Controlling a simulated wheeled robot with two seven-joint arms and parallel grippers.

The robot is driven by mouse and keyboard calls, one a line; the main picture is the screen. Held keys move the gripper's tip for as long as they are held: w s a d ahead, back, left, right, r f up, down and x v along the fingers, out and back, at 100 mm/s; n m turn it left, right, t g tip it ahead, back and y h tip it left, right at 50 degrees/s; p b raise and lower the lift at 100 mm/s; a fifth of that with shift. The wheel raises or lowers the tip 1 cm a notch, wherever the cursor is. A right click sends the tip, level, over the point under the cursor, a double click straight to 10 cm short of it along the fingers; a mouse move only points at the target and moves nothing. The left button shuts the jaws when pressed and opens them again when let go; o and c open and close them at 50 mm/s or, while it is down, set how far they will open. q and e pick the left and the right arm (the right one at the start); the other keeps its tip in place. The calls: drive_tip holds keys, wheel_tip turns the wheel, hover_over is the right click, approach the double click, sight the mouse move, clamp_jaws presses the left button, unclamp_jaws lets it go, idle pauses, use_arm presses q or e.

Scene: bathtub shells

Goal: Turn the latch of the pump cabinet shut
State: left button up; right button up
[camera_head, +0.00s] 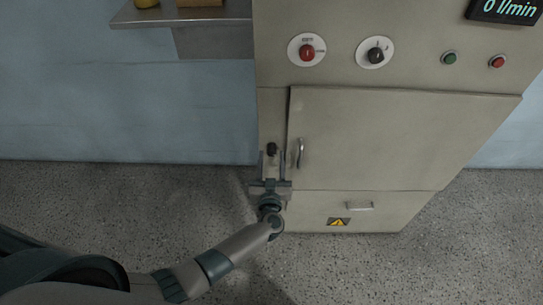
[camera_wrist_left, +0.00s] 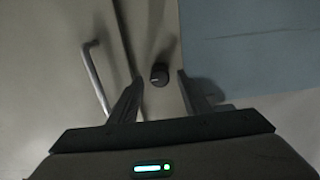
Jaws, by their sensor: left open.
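The pump cabinet (camera_head: 375,140) is a beige box with a closed-looking door and a vertical metal handle (camera_head: 300,152) at the door's left edge. The latch (camera_head: 271,148) is a small dark knob on the frame strip left of the door. It also shows in the left wrist view (camera_wrist_left: 159,74), between and slightly beyond my fingertips. My left gripper (camera_head: 271,156) is open, with one finger on each side of the latch; I cannot tell whether it touches. The handle (camera_wrist_left: 96,75) lies outside the fingers in the wrist view. My right gripper is not in view.
Above the door are a red knob (camera_head: 307,52), a black knob (camera_head: 375,55), a green button (camera_head: 450,58), a red button (camera_head: 497,62) and a display (camera_head: 505,10). A metal shelf (camera_head: 180,17) juts out at the upper left. Floor (camera_head: 120,200) left of the cabinet is clear.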

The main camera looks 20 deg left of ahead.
use_arm(q)
drive_tip(key=shift+w+a, duration=0.15)
drive_tip(key=shift+w, duration=0.25)
drive_tip(key=c, duration=1)
drive_tip(key=shift+c, duration=0.2)
